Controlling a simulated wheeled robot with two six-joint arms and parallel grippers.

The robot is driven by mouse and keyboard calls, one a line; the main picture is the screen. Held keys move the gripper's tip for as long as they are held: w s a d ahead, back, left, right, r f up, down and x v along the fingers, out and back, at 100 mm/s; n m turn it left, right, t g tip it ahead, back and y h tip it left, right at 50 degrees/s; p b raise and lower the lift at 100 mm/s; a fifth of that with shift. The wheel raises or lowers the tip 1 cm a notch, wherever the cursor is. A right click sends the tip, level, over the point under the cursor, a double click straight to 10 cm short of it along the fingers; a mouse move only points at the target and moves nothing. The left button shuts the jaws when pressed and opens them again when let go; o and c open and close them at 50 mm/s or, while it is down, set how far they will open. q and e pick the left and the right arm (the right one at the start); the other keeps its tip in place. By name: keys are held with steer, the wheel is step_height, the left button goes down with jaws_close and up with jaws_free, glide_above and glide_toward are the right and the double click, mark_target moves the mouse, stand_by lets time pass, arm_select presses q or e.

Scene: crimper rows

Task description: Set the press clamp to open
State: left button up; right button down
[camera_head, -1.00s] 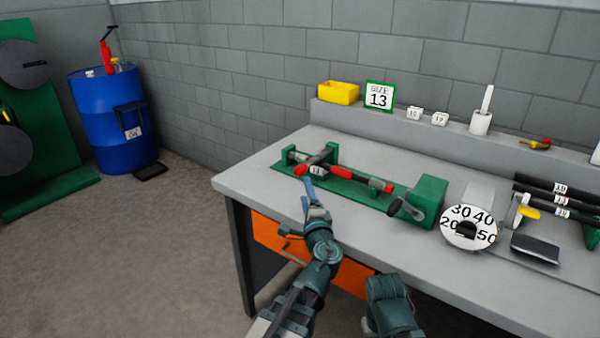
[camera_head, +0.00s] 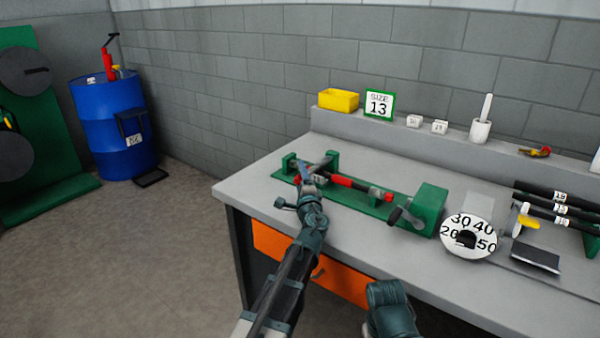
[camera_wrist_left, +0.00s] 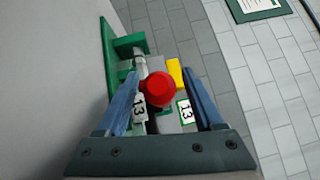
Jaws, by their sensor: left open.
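The green press (camera_head: 400,211) lies along the bench, with two green posts at its left end and a hose with red sections held along it. A clamp lever (camera_head: 326,160) crosses at the posts, and its red knob is mostly covered by my gripper in the head view. My left gripper (camera_head: 305,173) is at that lever end. In the left wrist view the red knob (camera_wrist_left: 158,89) sits between the two blue fingers, with a visible gap on the right side. The gripper is open. My right gripper is out of view; only a teal arm part shows at the bottom.
The grey bench (camera_head: 255,190) has an orange drawer (camera_head: 340,281) beneath. A round dial (camera_head: 468,229) and black hoses (camera_head: 545,196) are on the right. A yellow bin (camera_head: 338,99) and a size 13 sign (camera_head: 379,104) stand on the back ledge.

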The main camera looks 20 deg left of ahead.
arm_select(q)
steer(key=shift+x, duration=0.8)
jaws_close()
stand_by(1.0)
